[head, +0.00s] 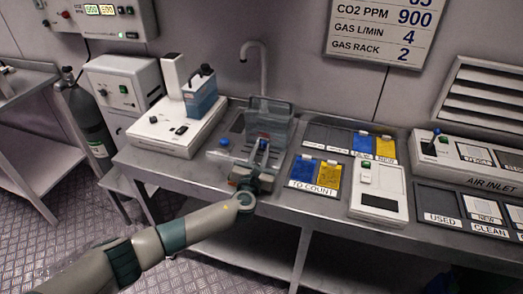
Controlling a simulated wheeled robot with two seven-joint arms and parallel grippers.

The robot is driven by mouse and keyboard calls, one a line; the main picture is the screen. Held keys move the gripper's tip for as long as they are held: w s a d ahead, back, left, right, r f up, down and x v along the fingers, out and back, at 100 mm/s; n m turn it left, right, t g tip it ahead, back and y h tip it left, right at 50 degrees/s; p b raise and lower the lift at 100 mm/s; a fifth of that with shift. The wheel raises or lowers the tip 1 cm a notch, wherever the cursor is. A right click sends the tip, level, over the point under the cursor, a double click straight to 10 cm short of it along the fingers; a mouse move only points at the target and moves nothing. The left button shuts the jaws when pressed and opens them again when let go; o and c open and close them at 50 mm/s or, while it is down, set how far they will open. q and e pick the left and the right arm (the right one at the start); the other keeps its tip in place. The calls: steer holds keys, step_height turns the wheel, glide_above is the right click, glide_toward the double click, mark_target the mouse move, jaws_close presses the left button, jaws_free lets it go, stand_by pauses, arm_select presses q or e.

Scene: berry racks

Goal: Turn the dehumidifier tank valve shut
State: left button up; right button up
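My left gripper (262,146) reaches up from the front edge of the bench to this front part. Its fingers overlap the part in the picture, and I cannot tell whether they touch or grip it. The valve's exact position is hidden or too small to read. My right gripper is not in view.
A sink tap (262,62) rises behind the tank. A white instrument (168,130) with a blue container (200,94) stands to the left. On the right are trays with blue and yellow packets (330,174), a white meter (380,192) and the air inlet unit (470,150).

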arm_select(q)
jaws_close()
steer(key=shift+f+n, duration=0.1)
steer(key=shift+n, duration=0.7)
steer(key=o, duration=0.9)
jaws_free()
steer(key=shift+c, duration=0.2)
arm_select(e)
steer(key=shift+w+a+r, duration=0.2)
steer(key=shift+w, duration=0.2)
arm_select(q)
steer(key=shift+s, duration=0.1)
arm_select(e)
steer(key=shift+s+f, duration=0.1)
